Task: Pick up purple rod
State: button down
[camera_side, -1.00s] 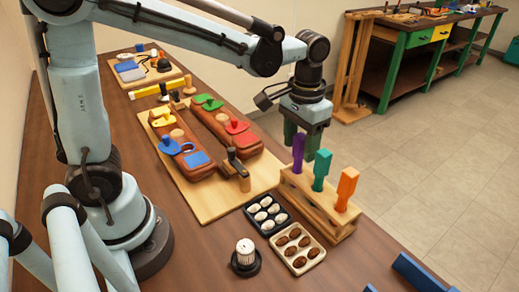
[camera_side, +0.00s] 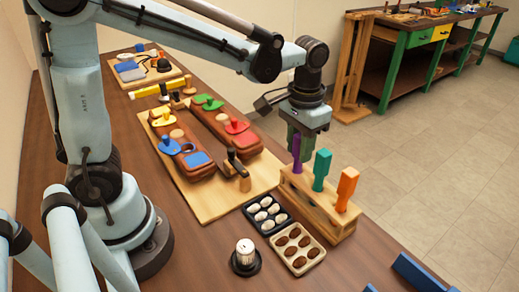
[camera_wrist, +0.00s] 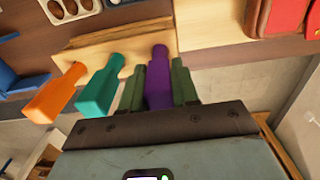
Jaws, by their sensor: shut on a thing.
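The purple rod (camera_side: 296,153) stands upright in the left end of the wooden rack (camera_side: 322,214) in the side view. My gripper (camera_side: 300,145) is above that end of the rack, with its green fingers at the rod's upper part. In the wrist view the purple rod (camera_wrist: 158,80) lies between the green fingers of my gripper (camera_wrist: 160,88), and they are shut on it. The rod's lower end is hidden in the rack.
A teal rod (camera_side: 321,170) and an orange rod (camera_side: 346,188) stand in the same rack, close to the right of the purple one. Two small trays (camera_side: 280,222) (camera_side: 312,258) sit in front of the rack. A wooden board with brown saddle blocks (camera_side: 205,200) lies to the left.

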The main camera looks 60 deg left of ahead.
jog(key=shift+r, duration=0.1)
jog(key=shift+r, duration=4.9)
